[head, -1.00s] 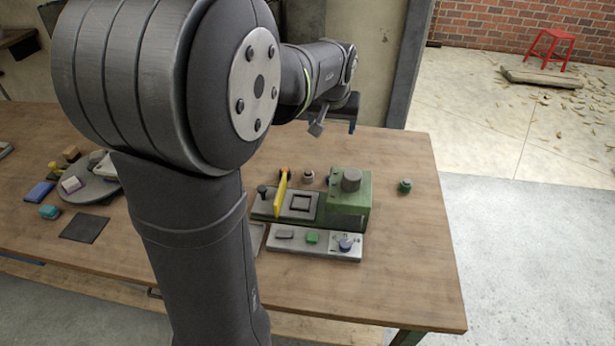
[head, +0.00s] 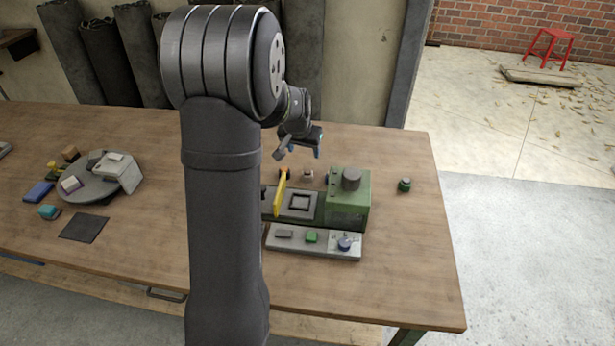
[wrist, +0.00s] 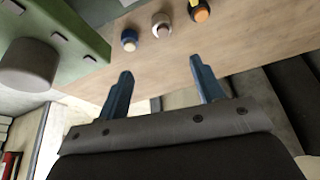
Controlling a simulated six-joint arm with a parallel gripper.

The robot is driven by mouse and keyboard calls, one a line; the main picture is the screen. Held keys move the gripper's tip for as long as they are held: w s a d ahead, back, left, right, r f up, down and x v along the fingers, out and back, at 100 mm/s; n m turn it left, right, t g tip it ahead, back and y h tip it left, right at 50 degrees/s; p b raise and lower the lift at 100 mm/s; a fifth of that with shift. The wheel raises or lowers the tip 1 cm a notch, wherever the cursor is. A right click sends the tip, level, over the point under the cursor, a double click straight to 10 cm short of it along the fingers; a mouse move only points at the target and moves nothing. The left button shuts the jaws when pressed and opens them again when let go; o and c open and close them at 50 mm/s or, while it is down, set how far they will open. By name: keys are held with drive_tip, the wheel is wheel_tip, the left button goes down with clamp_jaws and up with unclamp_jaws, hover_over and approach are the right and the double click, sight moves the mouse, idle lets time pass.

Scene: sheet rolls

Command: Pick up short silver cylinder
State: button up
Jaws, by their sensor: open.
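My gripper (head: 300,151) is open and empty, held above the back of the table. Its two blue fingers are spread apart in the wrist view (wrist: 160,68). Beyond the fingertips, a small pale, silver-looking cylinder (wrist: 161,29) stands on the wood between a blue-sided piece (wrist: 129,40) and an orange-and-black piece (wrist: 198,11). The pale cylinder also shows in the head view (head: 307,175), behind the bench fixture. A larger grey cylinder (head: 351,178) sits on the green block (head: 348,213). I cannot tell for sure which is the short silver one.
A yellow lever (head: 280,193) stands up at the fixture's left. A small green piece (head: 405,185) stands to the right. A round grey turntable (head: 88,187) is at the left. The table's right side is largely clear.

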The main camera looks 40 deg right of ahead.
hover_over(308, 171)
drive_tip(key=s+a, duration=0.2)
wheel_tip(308, 171, down, 10)
drive_tip(key=shift+r, duration=0.1)
drive_tip(key=shift+w+x, duration=0.15)
drive_tip(key=shift+x, duration=1.2)
drive_tip(key=shift+w+x, duration=0.1)
drive_tip(key=shift+x, duration=1.2)
drive_tip(key=shift+c, duration=0.4)
drive_tip(key=shift+r, duration=0.1)
drive_tip(key=c, duration=1.1)
